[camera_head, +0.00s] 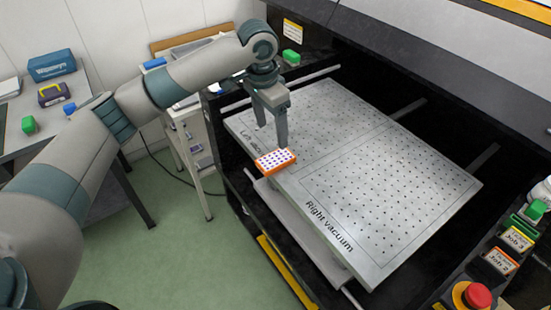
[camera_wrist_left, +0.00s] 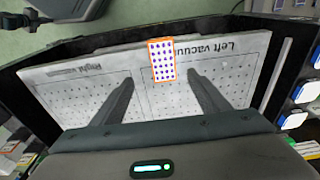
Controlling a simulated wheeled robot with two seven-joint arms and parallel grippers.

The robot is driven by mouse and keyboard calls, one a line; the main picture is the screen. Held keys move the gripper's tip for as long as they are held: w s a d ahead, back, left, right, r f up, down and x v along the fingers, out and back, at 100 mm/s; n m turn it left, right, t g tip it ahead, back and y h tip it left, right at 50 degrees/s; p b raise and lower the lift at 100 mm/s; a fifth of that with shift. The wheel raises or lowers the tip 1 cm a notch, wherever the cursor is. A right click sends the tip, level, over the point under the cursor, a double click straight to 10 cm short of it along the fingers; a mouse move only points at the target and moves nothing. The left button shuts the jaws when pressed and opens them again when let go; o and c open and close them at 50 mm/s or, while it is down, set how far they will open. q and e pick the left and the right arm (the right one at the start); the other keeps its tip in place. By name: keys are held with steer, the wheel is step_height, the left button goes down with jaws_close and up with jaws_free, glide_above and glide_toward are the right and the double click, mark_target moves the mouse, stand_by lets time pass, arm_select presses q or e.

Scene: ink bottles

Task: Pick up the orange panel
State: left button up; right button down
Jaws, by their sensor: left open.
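The orange panel (camera_head: 275,160) is a small flat block with an orange rim and a white top with purple dots. It lies at the front edge of the perforated metal bed, near the border between the left and right vacuum areas. It also shows in the left wrist view (camera_wrist_left: 162,60), upper centre, beyond the fingertips. My left gripper (camera_head: 272,128) points down over the bed, just behind the panel. Its fingers (camera_wrist_left: 162,85) are open with nothing between them, and the panel lies ahead of the gap. My right gripper is not in view.
The bed (camera_head: 390,180) is clear apart from the panel. A dark machine frame surrounds it. A red stop button (camera_head: 476,295) and green buttons are at the right. A side table (camera_head: 70,115) with boxes is at the left, and a small cart (camera_head: 190,135) stands beside the machine.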

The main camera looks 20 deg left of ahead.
arm_select(q)
steer(key=p, duration=0.1)
glide_above(275, 159)
steer(key=s, duration=0.1)
step_height(275, 159, down, 6)
steer(key=shift+a+r, duration=0.1)
steer(key=shift+r, duration=0.15)
steer(key=shift+f, duration=0.55)
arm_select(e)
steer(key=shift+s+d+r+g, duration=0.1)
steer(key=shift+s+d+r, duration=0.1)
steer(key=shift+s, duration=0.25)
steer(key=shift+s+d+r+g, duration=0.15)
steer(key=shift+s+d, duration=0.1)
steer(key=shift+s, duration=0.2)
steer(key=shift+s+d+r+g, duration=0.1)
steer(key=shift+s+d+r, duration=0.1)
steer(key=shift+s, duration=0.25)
